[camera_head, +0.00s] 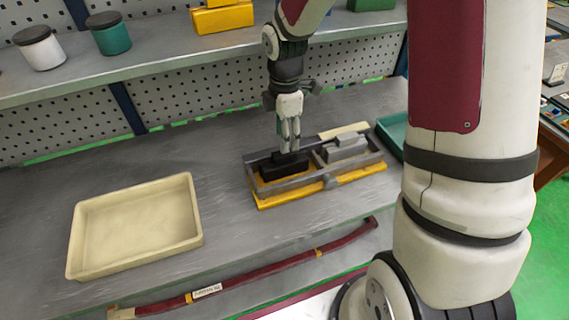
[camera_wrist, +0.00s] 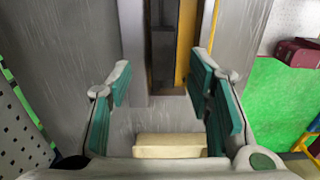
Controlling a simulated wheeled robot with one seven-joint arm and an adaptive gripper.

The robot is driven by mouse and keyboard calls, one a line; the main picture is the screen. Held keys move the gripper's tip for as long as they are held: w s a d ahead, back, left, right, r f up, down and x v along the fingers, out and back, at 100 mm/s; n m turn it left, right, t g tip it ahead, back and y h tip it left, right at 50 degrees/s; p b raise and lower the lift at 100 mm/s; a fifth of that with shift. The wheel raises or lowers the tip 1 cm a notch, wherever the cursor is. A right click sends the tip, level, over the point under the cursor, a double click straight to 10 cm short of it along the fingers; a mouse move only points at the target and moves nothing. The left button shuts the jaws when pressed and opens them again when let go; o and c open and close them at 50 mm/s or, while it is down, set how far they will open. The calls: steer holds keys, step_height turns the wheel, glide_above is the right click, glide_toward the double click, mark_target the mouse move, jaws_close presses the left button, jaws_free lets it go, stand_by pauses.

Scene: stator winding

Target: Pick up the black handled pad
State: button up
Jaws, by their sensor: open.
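The black handled pad (camera_head: 284,168) lies in the left compartment of a grey frame (camera_head: 300,184) with a yellow base. In the head view, my gripper (camera_head: 289,148) points down with its fingertips at the pad's top; the fingers partly hide the handle, and I cannot tell whether they touch it. In the wrist view, my gripper (camera_wrist: 163,80) is open, its green-padded fingers wide apart. The dark pad (camera_wrist: 163,55) shows ahead between the fingers' lines, beside a yellow strip. Nothing is held.
A grey block (camera_head: 345,147) sits in the frame's right compartment. An empty cream tray (camera_head: 188,215) is at left, a green tray (camera_head: 392,133) at right. A dark red bar (camera_head: 270,270) lies along the front. A shelf (camera_head: 170,60) with containers is behind.

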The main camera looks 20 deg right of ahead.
mark_target(285, 163)
steer(key=shift+s+a+f+p, duration=0.15)
steer(key=shift+f+p, duration=0.25)
steer(key=shift+f, duration=2.35)
jaws_close()
